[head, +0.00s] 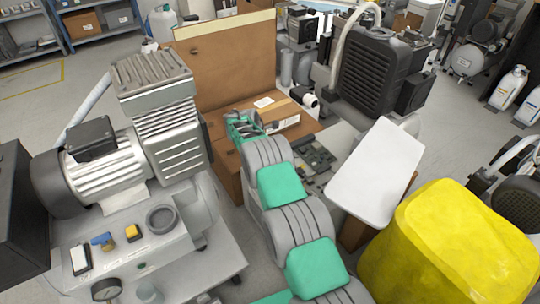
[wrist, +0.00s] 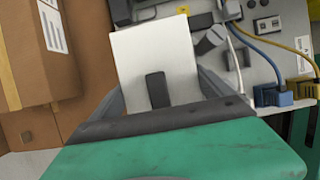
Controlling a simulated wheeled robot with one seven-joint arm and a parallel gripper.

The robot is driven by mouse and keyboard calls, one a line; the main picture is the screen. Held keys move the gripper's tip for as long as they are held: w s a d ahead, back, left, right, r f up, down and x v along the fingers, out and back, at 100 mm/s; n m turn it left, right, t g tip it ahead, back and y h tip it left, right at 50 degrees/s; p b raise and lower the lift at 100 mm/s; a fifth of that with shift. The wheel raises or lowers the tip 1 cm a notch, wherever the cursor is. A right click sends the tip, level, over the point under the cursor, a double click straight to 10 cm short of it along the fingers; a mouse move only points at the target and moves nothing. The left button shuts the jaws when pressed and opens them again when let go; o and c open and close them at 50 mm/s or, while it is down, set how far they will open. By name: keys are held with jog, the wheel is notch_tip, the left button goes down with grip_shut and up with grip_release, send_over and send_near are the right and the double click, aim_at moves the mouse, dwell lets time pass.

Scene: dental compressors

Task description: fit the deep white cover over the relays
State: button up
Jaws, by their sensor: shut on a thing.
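A white, box-like cover (wrist: 152,55) is between the fingers of my gripper (wrist: 160,88) in the wrist view, and the gripper is shut on it. A dark upright tab shows against its near face. Its far end lies over the edge of a grey panel with wiring. In the head view my gripper (head: 243,125) is by the brown cardboard, and I cannot make out the cover there. I cannot tell the relays apart for sure; small dark parts (wrist: 208,38) sit on the panel just right of the cover, and the cover may hide others.
A taped cardboard box (wrist: 40,50) is left of the cover; it also shows in the head view (head: 284,118). Blue connectors (wrist: 272,96) with wires are at right. A white slab (head: 376,170) and a yellow covered bulk (head: 450,245) stand right of my arm, a compressor (head: 110,165) left.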

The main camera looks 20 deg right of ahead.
jog(key=shift+f+b, duration=0.75)
jog(key=shift+f, duration=0.55)
jog(key=shift+f, duration=0.2)
jog(key=o, duration=1.2)
jog(key=shift+o, duration=0.2)
notch_tip(320, 180, up, 7)
jog(key=p, duration=0.5)
